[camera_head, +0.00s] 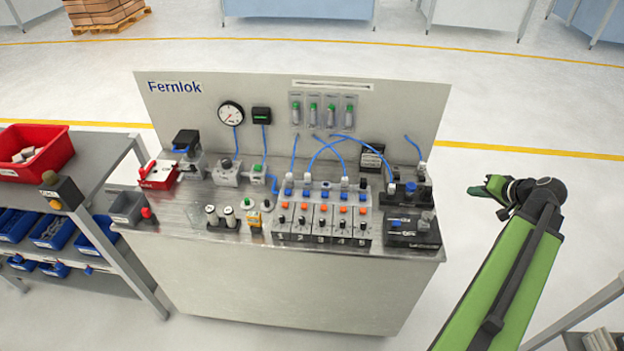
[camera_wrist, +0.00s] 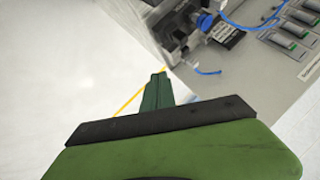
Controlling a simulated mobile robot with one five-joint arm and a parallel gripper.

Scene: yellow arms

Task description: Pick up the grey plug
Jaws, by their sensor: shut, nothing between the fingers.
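I cannot single out the grey plug for certain. In the head view, small pale grey cylindrical parts (camera_head: 220,215) stand at the front left of the workbench (camera_head: 290,285), but they are too small to identify. My gripper (camera_head: 484,190) is shut and empty, out over the floor to the right of the bench. In the wrist view its green fingers (camera_wrist: 158,78) are together, with nothing between them. The bench's edge and part of its fittings show beyond the fingers, apart from them.
A valve row (camera_head: 322,222) with blue hoses fills the bench middle. A black box (camera_head: 411,230) sits at its right end, near my gripper. The back panel (camera_head: 400,100) stands upright. A shelf with a red bin (camera_head: 62,148) is at left.

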